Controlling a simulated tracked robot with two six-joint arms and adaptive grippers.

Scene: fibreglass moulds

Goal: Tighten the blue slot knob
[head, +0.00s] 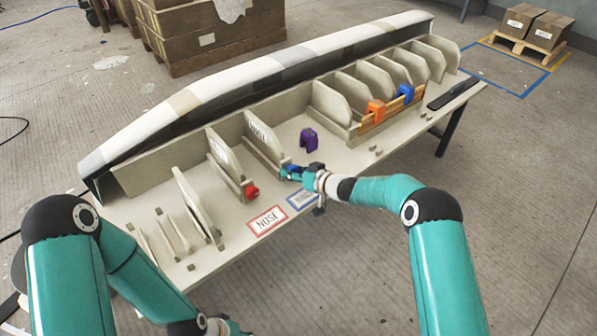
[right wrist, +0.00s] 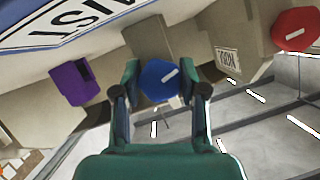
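The blue slot knob (head: 292,170) sits at the front end of a mould slot, with a pale line across its face (right wrist: 160,80). My right gripper (head: 287,174) is at the knob. In the right wrist view its two fingertips (right wrist: 160,72) lie on either side of the knob and appear to touch its edges. In the head view the gripper partly hides the knob. The pale line is tilted in the wrist view. My left gripper (head: 217,326) is low at the bottom edge, partly cut off, and its fingers are unclear.
A red knob (head: 252,191) is on the neighbouring slot to the left. A purple clamp-like piece (head: 309,140) stands behind the right gripper. Orange (head: 376,111) and blue (head: 406,93) pieces sit on a wooden rack. A red-bordered NOSE card (head: 268,220) lies near the table's front edge.

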